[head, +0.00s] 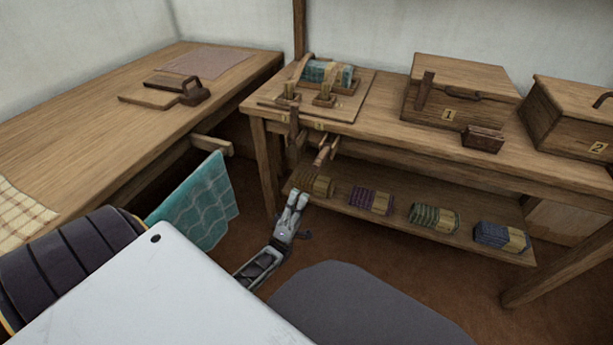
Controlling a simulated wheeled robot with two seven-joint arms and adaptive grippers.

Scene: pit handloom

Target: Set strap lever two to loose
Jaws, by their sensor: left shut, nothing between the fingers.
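Two wooden strap levers are at the front edge of the back bench, below a board with a strapped teal cloth roll (326,72). The left lever (294,122) stands upright beside a small yellow label 1. The right lever (325,153), by a label that seems to read 2, sticks out from the edge and slants down toward me. My left gripper (299,194) is shut and empty, in front of the lower shelf. In the picture it is below and left of the right lever, apart from it. My right gripper is out of view.
The lower shelf (400,222) holds several folded cloth bundles, one just behind my gripper. Wooden boxes 1 (460,90) and 2 (570,115) stand on the bench. A side table (100,140) is at left, with a teal cloth (200,205) hanging nearby.

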